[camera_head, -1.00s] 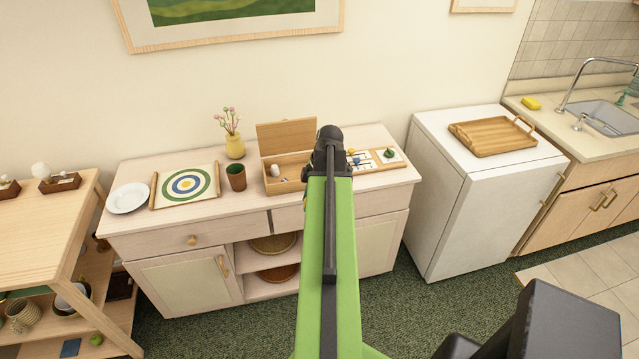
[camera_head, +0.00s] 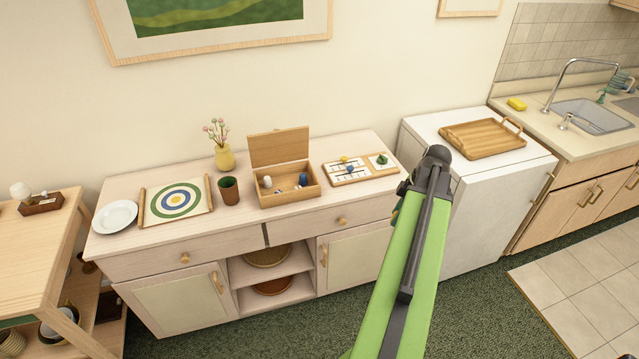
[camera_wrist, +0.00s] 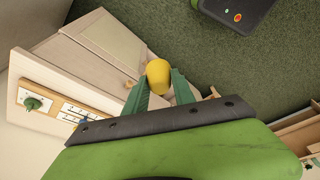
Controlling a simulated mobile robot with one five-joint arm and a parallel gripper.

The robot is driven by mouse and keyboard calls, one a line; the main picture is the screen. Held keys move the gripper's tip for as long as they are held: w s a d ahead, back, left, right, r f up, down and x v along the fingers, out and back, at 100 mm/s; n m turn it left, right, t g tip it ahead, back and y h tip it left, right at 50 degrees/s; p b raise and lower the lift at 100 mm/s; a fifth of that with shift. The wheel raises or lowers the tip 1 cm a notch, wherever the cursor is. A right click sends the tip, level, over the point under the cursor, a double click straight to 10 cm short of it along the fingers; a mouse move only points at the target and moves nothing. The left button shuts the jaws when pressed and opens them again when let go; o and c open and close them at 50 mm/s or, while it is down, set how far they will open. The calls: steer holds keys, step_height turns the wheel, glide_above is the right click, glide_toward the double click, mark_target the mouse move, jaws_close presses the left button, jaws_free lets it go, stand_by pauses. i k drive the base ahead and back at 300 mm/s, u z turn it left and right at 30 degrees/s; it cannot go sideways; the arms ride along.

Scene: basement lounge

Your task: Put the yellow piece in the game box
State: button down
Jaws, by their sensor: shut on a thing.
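The yellow piece (camera_wrist: 158,74) is a smooth rounded block between the two green fingers of my gripper (camera_wrist: 157,90) in the wrist view. The fingers are shut on it, and it hangs over the area in front of the cabinet. In the head view my arm hides the piece and most of the gripper. The game box (camera_head: 291,199) is an open wooden box on the cabinet top with its lid raised at the back. A white piece and a blue piece show inside it. My gripper is to the right of the box, apart from it.
A game board (camera_head: 352,181) with small blue, yellow and green pieces lies right of the box. A brown cup (camera_head: 229,192), a vase (camera_head: 225,158), a target mat (camera_head: 155,210) and a plate (camera_head: 115,217) stand left. A tray (camera_head: 484,139) rests on the white appliance (camera_head: 517,186).

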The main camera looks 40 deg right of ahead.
mark_target(286, 186)
steer(key=z, duration=0.05)
steer(key=i, duration=1.2)
steer(key=u, duration=0.05)
